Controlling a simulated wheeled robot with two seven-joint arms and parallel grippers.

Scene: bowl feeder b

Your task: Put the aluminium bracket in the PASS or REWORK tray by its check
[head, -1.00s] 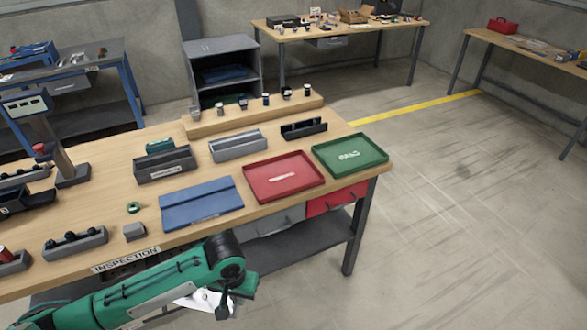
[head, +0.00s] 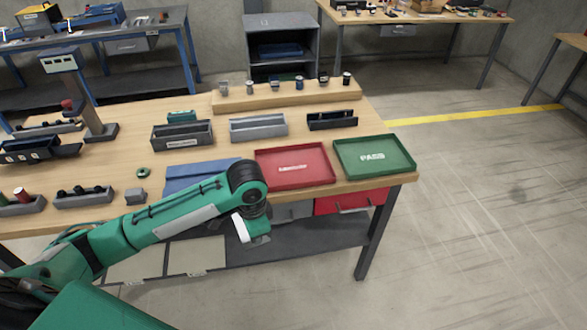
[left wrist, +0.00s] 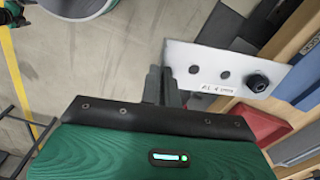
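The aluminium bracket (left wrist: 208,70) is a pale flat plate with two open holes, a small printed label and a dark round fitting at its right end. My left gripper (left wrist: 168,88) is shut on the plate's left end. In the head view my left gripper (head: 256,232) hangs in front of the table's front edge, below the red tray, with a pale piece of the bracket (head: 241,227) showing. The green PASS tray (head: 349,170) is at the table's right end. The red tray (head: 272,180) is left of it; its label is blurred. Both look empty. My right gripper is out of view.
A blue mat (head: 185,178) lies left of the red tray, partly behind my arm. Grey bin (head: 258,127) and dark bins stand behind the trays. A wooden riser (head: 285,98) with several small parts is at the back. The floor to the right is clear.

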